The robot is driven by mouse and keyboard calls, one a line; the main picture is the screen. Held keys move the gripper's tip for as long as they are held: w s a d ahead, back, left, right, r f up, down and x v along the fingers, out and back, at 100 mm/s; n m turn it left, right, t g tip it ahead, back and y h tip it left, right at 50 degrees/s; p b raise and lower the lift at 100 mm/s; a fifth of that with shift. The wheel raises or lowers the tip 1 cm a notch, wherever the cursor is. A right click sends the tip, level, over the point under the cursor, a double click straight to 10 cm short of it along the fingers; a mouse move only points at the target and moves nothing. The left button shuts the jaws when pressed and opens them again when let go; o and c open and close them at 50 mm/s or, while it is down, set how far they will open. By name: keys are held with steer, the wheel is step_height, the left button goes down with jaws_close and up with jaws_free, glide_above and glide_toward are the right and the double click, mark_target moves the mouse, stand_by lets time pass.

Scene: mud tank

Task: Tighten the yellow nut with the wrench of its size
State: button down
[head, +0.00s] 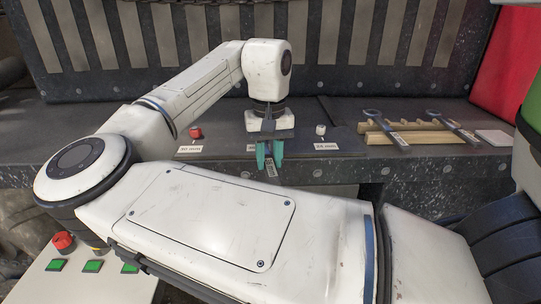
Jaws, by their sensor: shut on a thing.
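My gripper (270,158) has teal fingers and points down at the front of the dark bench. It is shut on a wrench (271,171), of which only a labelled end shows between and below the fingers. The rest of the wrench is hidden. I cannot see a yellow nut; the spot behind my gripper is covered, and a label there is mostly hidden. A red nut (196,132) stands left of my gripper, behind a label that seems to read 30 mm. A white nut (320,130) stands to the right, behind another label.
Two more wrenches, a left one (377,119) and a right one (447,121), lie across a wooden rack (412,135) on the right of the bench. A pale flat plate (494,137) lies beside it. A striped dark wall stands behind. My arm hides much of the foreground.

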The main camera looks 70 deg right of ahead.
steer(key=shift+w+a+m+p, duration=0.4)
steer(key=shift+w+m, duration=0.2)
steer(key=shift+w, duration=0.3)
steer(key=shift+w+a+m+p, duration=0.35)
steer(key=shift+w+m, duration=0.25)
steer(key=shift+w, duration=0.15)
steer(key=shift+w+a+m, duration=0.25)
steer(key=shift+w+m, duration=0.25)
steer(key=shift+w, duration=0.35)
